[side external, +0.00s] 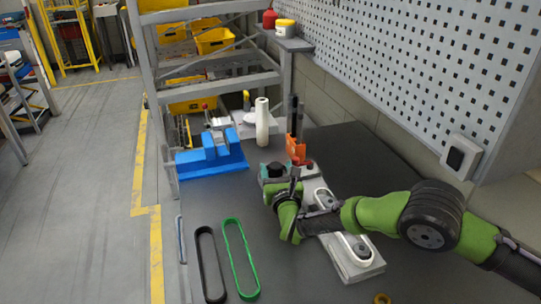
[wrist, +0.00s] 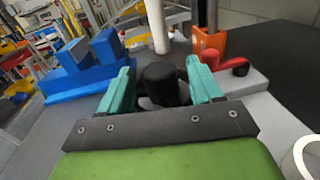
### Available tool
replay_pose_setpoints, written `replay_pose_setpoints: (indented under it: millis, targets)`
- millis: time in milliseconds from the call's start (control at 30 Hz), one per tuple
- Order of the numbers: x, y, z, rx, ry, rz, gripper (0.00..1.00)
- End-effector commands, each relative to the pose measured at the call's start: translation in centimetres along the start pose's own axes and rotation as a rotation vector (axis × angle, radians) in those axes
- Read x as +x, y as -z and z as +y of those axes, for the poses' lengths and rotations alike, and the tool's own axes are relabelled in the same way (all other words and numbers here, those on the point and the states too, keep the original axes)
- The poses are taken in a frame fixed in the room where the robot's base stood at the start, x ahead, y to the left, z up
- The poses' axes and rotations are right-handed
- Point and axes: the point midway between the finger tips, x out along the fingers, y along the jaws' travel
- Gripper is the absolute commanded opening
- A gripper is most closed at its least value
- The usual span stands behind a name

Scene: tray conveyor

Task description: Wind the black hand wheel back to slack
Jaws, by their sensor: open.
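The black hand wheel (wrist: 163,84) stands between the two teal fingers of my gripper (wrist: 162,88) in the wrist view. The gripper is open, with one finger on each side of the wheel; I cannot tell whether either finger touches it. In the side view, the wheel (side external: 276,169) shows as a small dark top beside a teal finger, and my arm hides much of this area. The tray conveyor (side external: 359,264) is a long grey base with a white belt (side external: 343,228) on it, partly covered by my arm.
A red lever (wrist: 222,63) sits right of the wheel, near an orange holder (side external: 296,148). A blue fixture (side external: 212,160) and white cylinder (side external: 262,123) stand behind. A black belt (side external: 200,262) and green belt (side external: 230,254) lie at the front left. A brass ring (side external: 382,298) lies at front right.

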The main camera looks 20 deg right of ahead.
Motion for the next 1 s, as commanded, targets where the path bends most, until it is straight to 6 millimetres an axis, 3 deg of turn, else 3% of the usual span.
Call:
replay_pose_setpoints:
  millis: [367,800,1000]
  targets:
    - [-2.1,0.0,-0.1,0.003,0.003,0.003,0.65]
    - [-6.5,0.1,0.0,0.001,-0.001,0.003,0.65]
    - [-7.3,-0.1,0.1,0.002,-0.003,-0.002,0.65]
